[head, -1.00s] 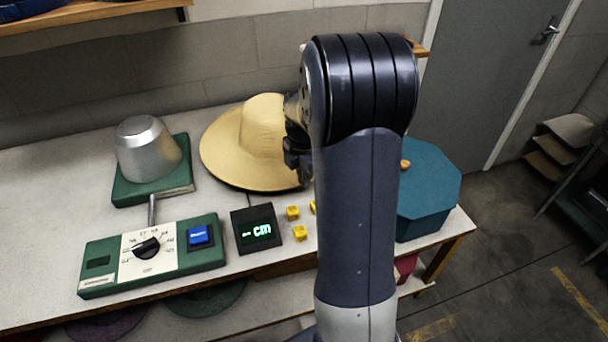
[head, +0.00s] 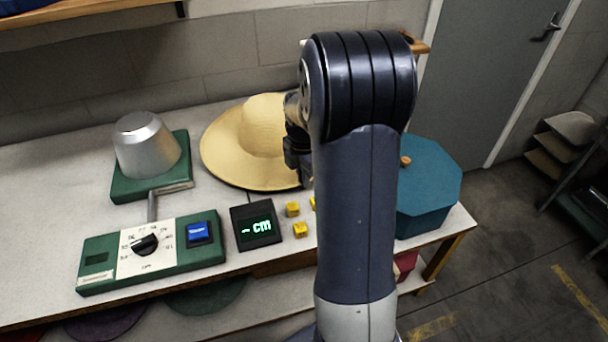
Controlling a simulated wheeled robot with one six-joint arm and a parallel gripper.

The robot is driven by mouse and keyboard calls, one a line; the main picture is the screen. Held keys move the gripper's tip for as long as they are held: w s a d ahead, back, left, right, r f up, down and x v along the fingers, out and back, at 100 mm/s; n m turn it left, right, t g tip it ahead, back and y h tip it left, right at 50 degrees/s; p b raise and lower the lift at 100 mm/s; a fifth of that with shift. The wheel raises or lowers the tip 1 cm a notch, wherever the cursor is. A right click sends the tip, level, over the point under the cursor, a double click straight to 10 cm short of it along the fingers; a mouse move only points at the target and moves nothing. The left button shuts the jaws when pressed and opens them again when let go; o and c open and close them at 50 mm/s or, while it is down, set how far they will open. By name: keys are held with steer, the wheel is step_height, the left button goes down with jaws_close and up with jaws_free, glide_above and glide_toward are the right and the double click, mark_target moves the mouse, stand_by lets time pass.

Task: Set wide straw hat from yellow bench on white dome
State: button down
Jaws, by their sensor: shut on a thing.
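The wide straw hat (head: 232,150) is pale yellow, crown up, at the back of the bench in the head view. Its right part is hidden behind my arm. My gripper (head: 300,168) is at the hat's right side, partly covered by my arm; it is shut on the hat, though its fingertips are hard to make out. I cannot tell whether the brim touches the bench. The bench top (head: 50,205) looks pale grey-white, with yellowish wood legs. A silver metal dome-like block (head: 147,148) stands on a green base to the left; no clearly white dome shows.
A green control box (head: 100,262) with dial and blue button stands at the front left. A dark display (head: 256,225) and small yellow cubes (head: 300,230) lie before the hat. A teal octagonal box (head: 428,185) stands right. A shelf (head: 90,22) overhangs the back left.

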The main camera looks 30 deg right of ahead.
steer(key=shift+f, duration=0.15)
steer(key=c, duration=1.5)
jaws_free()
step_height(320, 180, up, 11)
steer(key=shift+a+f, duration=0.1)
step_height(320, 180, down, 10)
steer(key=shift+f, duration=0.25)
steer(key=shift+r, duration=0.25)
